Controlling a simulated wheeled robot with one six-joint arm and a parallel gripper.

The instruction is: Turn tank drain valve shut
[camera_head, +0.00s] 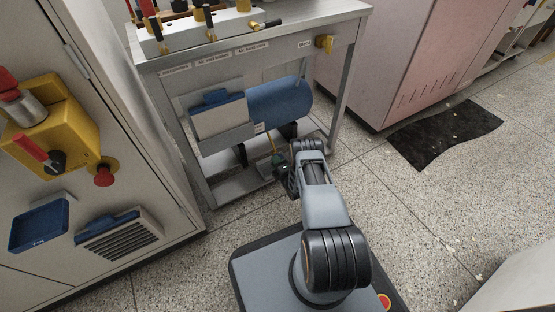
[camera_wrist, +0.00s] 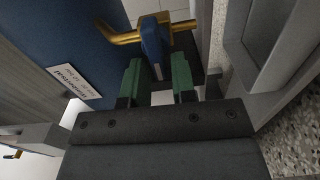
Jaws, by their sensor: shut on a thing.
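The blue tank (camera_head: 282,101) lies on its side under the steel bench. In the wrist view the tank (camera_wrist: 70,50) fills the upper left and carries a white label. A brass drain pipe (camera_head: 272,143) hangs below the tank, and in the wrist view the drain valve shows as a bent brass pipe (camera_wrist: 122,38) with a blue handle (camera_wrist: 153,48). My gripper (camera_head: 284,172) is low under the bench beside the tank. The handle's lower end is partly hidden.
The bench leg (camera_head: 345,100) stands close to the right of my arm. A lower shelf (camera_head: 240,180) lies below the tank. A cabinet with a yellow switch box (camera_head: 70,120) is at left. A black mat (camera_head: 445,135) lies on the open floor at right.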

